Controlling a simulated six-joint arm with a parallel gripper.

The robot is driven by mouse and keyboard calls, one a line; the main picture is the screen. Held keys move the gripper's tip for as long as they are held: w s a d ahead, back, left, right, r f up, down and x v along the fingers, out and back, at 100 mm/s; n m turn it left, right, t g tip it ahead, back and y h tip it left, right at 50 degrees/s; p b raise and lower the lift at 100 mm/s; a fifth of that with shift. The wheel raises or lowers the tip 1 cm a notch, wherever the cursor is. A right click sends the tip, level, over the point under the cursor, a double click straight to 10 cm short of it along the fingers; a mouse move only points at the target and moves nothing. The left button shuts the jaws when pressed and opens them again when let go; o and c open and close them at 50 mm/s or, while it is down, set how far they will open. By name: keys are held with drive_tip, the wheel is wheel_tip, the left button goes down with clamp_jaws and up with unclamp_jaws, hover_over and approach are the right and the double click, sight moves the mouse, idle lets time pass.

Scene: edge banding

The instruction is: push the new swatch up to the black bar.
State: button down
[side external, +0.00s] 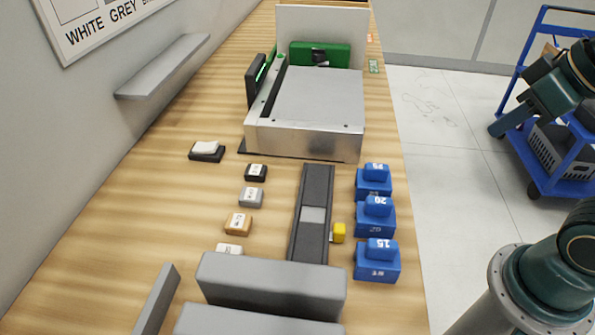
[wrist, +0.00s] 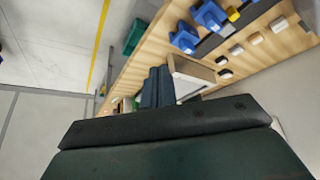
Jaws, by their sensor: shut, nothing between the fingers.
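Small labelled swatches stand in a row on the bench: black (side external: 256,172), grey (side external: 252,197), tan (side external: 238,223) and white (side external: 229,250). I cannot tell which piece is the new swatch. A long dark bar-like strip (side external: 317,187) lies to their right, with a lighter grey piece (side external: 313,215) across its middle. A black upright bar (side external: 256,82) stands at the left of the metal machine; I cannot tell which is the black bar meant. My gripper (wrist: 160,72) is shut and empty in the wrist view, away from the swatches. Its fingertips are not clear in the side view.
Blue blocks (side external: 376,220) line the right bench edge, near a yellow block (side external: 339,233). The metal machine (side external: 305,140) fills the back. Large grey blocks (side external: 270,285) stand in front. A white-topped black piece (side external: 207,150) sits left. A blue cart (side external: 548,185) stands beyond the bench.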

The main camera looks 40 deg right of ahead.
drive_tip(key=shift+w, duration=0.1)
drive_tip(key=w+a+r+n+y, duration=0.1)
drive_tip(key=w+a+r+n, duration=0.25)
drive_tip(key=w, duration=0.75)
drive_tip(key=n+g+y, duration=0.2)
drive_tip(key=n+g, duration=0.1)
drive_tip(key=n, duration=0.2)
hover_over(256, 173)
drive_tip(key=w+a, duration=0.2)
drive_tip(key=w, duration=0.1)
wheel_tip(256, 173, down, 14)
drive_tip(key=r, duration=0.1)
drive_tip(key=shift+w+a+f+n, duration=0.1)
drive_tip(key=shift+w+f+n, duration=0.2)
drive_tip(key=shift+f, duration=0.25)
drive_tip(key=shift+f, duration=0.15)
drive_tip(key=x, duration=0.9)
drive_tip(key=shift+w+f, duration=0.1)
drive_tip(key=shift+f, duration=0.15)
drive_tip(key=shift+s+d, duration=1.4)
